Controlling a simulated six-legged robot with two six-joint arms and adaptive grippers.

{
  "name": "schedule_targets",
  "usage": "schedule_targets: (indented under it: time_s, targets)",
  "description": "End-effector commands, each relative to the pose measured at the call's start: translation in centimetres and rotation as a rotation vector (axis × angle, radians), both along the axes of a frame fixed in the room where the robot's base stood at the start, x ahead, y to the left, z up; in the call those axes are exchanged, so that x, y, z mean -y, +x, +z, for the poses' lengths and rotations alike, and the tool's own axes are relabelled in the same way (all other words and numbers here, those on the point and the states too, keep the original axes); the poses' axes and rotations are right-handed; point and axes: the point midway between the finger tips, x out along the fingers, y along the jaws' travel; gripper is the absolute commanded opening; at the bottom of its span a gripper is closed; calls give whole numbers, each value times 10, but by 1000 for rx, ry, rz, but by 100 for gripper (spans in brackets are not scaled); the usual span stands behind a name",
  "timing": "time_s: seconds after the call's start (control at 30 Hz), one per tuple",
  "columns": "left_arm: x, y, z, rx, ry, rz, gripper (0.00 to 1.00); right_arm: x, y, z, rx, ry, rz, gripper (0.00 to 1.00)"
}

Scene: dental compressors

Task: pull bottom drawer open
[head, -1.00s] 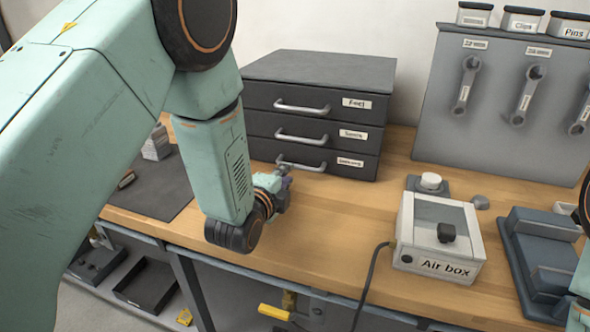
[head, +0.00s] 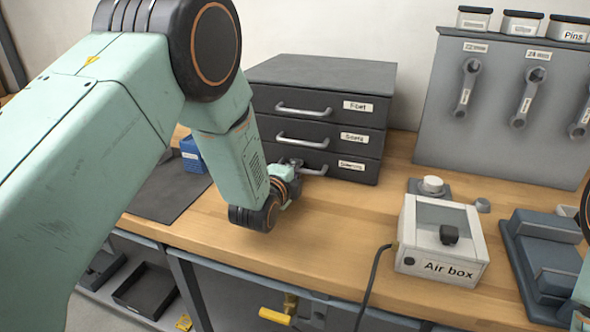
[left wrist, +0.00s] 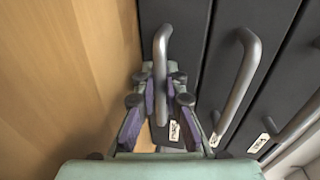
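The dark grey drawer cabinet (head: 320,72) stands at the back of the bench, with three labelled drawers, all shut. The bottom drawer (head: 350,168) has a grey bar handle (head: 315,171), partly hidden by my left gripper (head: 294,166). In the left wrist view, the bottom drawer's handle (left wrist: 162,48) runs up between the two fingers of my left gripper (left wrist: 160,84). The purple-padded fingers lie on either side of the bar and look apart from it, so the gripper appears open. My right gripper is out of view.
The white air box (head: 440,240) stands at the right, with a dark blue fixture (head: 545,260) beside it. A blue box (head: 192,155) and dark mat (head: 170,192) lie left of the cabinet. The bench top (head: 330,225) before the drawers is clear.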

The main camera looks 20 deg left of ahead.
Motion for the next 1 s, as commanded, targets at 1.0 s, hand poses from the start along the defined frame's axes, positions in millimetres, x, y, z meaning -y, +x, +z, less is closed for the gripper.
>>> schedule_targets:
  time_s: [1.0]
  targets:
    - [1, 0, 0, 1, 1, -2, 0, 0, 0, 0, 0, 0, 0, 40]
